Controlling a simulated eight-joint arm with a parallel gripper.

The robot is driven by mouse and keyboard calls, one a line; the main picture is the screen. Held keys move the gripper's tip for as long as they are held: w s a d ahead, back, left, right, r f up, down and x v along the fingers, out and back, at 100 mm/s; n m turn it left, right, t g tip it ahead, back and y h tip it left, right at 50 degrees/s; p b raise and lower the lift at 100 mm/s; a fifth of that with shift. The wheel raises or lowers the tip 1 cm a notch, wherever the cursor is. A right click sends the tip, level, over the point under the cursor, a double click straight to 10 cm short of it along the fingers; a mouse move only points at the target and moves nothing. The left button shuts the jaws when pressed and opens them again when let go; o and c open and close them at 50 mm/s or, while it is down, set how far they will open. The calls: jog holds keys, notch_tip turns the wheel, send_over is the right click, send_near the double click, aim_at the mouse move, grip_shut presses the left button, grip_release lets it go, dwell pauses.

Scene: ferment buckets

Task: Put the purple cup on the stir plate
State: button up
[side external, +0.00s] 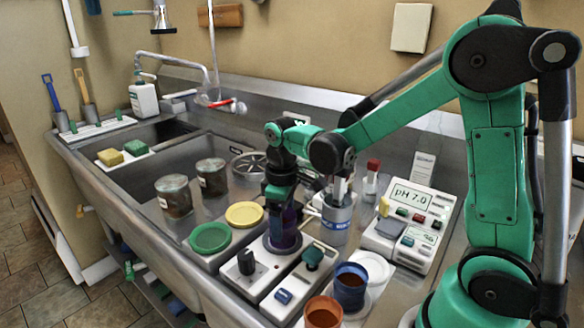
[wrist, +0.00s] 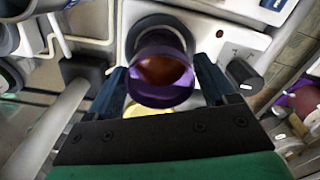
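The purple cup (wrist: 160,95), with reddish-brown liquid inside, stands upright between the two fingers of my gripper (wrist: 162,85). The cup is over the dark round top of the white stir plate (side external: 246,280) with a black knob; the plate also shows in the wrist view (wrist: 220,45). I cannot tell whether the cup's base touches the top.
A second white device (side external: 300,283) with a green knob stands close on the right. Green (side external: 210,238) and yellow (side external: 244,214) lids lie to the left. Blue (side external: 350,285) and orange-brown (side external: 323,315) cups stand in front right. The pH meter (side external: 411,222) is farther right.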

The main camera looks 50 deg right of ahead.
jog(key=shift+o, duration=0.6)
notch_tip(320, 180, up, 12)
jog(key=s+a+f+m+t, duration=0.3)
jog(key=s+f+m+t, duration=0.1)
jog(key=t, duration=0.3)
jog(key=shift+s+a+f+m, duration=0.25)
jog(key=shift+s+f+m, duration=0.1)
jog(key=shift+s, duration=0.5)
